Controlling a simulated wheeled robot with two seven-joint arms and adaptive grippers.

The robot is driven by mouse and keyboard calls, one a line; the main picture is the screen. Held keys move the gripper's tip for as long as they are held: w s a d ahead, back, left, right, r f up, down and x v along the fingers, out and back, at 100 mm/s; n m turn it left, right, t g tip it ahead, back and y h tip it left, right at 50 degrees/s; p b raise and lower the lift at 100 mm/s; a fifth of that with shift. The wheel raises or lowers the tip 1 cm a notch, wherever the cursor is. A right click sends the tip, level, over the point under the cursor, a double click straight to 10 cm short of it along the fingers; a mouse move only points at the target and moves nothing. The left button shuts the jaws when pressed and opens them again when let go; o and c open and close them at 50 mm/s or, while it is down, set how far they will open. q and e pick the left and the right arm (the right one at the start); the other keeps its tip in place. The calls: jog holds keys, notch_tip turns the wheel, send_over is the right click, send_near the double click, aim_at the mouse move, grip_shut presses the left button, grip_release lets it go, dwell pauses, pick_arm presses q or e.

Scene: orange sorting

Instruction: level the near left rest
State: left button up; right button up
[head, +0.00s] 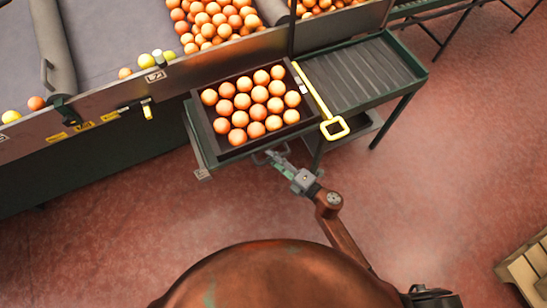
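A dark tray (223,150) filled with rows of oranges (257,112) lies on the left rest, a green-edged frame (196,133) in front of the sorting line. I cannot tell from above how far this rest tilts. My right gripper (270,157) is at the front edge of the rest, by a small grey metal loop below the tray. Its fingers are small and merge with the loop, so I cannot tell whether they are open or shut on it. My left gripper is not in view.
A ribbed, empty green rest (365,75) stands to the right. A yellow bar with a square loop handle (334,128) lies between the two. Loose oranges fill the line (215,20) behind. A wooden pallet (528,268) is at lower right. The red floor in front is clear.

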jog(key=shift+c, duration=0.4)
grip_shut()
